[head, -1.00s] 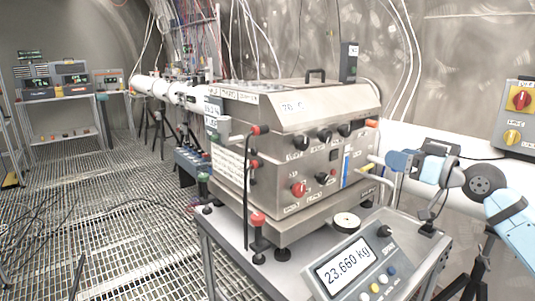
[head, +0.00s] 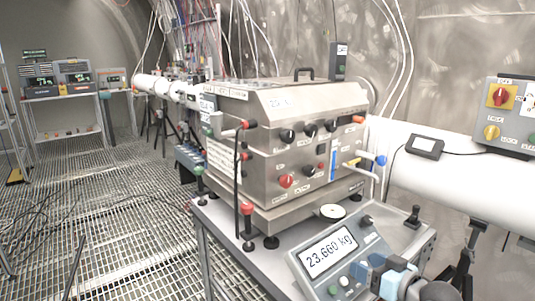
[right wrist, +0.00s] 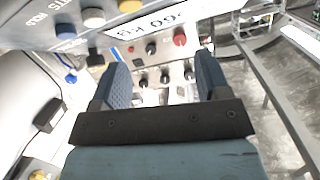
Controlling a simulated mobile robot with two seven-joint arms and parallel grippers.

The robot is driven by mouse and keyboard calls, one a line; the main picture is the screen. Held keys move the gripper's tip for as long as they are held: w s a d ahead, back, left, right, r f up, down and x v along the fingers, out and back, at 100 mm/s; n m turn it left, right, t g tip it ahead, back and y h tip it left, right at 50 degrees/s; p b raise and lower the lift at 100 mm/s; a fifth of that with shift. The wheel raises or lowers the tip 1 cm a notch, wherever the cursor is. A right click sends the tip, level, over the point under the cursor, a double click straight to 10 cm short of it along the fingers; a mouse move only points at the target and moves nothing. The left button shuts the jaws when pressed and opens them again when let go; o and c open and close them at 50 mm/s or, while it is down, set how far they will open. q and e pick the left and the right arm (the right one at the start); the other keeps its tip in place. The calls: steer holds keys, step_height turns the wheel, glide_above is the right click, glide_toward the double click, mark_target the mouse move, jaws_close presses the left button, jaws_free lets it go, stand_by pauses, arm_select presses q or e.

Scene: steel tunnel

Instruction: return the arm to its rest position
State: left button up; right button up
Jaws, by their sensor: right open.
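My right gripper (head: 385,280) is low at the bottom right of the head view, in front of the scale's display panel. In the right wrist view its two fingers (right wrist: 162,85) stand wide apart with nothing between them. Beyond them show the knobs of the steel box and part of the scale display. The rest of my right arm is mostly out of the head view. My left gripper is not in view.
A steel box (head: 285,145) with knobs stands on a scale on a metal table. The scale's display (head: 328,250) reads 23.660 kg. A white pipe (head: 440,180) and a switch box (head: 505,115) are at the right. Grated floor (head: 110,205) at the left is clear apart from cables.

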steer(key=s+a+f+m+g+h, duration=0.1)
steer(key=s+a+f+h, duration=0.2)
steer(key=s+f, duration=0.9)
steer(key=s+a+f+m+g+h, duration=0.1)
steer(key=s+a+f+h, duration=0.15)
steer(key=s+f, duration=0.95)
arm_select(q)
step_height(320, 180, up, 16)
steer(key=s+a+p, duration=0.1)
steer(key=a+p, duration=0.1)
steer(key=p, duration=2.2)
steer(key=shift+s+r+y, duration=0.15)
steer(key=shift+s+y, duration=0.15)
arm_select(e)
steer(key=s+d+r, duration=0.1)
steer(key=s+r, duration=0.1)
steer(key=r, duration=0.7)
steer(key=s+r, duration=0.3)
steer(key=r, duration=0.7)
steer(key=shift+d+r, duration=0.15)
steer(key=shift+d, duration=0.2)
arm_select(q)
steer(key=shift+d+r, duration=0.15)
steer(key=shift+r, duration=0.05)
